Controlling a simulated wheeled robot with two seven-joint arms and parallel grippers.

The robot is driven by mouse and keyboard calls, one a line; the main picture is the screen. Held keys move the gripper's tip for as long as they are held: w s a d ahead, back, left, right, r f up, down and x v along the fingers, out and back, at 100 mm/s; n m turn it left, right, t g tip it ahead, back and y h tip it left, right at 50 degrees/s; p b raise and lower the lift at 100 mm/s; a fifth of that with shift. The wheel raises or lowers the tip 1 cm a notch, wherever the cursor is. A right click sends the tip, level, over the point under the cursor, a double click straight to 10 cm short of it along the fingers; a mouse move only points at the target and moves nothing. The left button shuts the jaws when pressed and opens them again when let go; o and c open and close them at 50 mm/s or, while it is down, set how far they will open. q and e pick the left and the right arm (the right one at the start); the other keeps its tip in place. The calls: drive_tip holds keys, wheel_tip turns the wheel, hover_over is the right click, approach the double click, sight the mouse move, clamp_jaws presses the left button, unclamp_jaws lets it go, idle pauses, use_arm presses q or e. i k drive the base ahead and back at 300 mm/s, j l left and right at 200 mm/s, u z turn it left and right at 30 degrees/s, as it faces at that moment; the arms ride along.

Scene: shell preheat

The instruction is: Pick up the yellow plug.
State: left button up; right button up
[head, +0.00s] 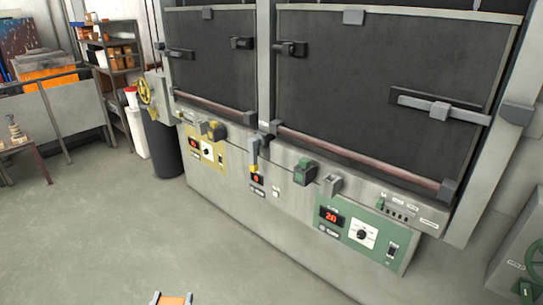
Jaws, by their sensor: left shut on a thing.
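My left gripper (172,299) shows only at the bottom edge, with two pale fingertips on either side of an orange thing (173,301). It is shut on this thing, most of which is cut off by the frame. The left gripper is well below and apart from the yellow plug. My right gripper is not in view.
A dark bin (162,145) is at left. The floor (95,230) in front is clear.

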sight(214, 124)
drive_tip(key=i+l, duration=0.15)
drive_tip(key=i, duration=0.45)
drive_tip(key=i+l, duration=0.2)
drive_tip(key=i, duration=0.45)
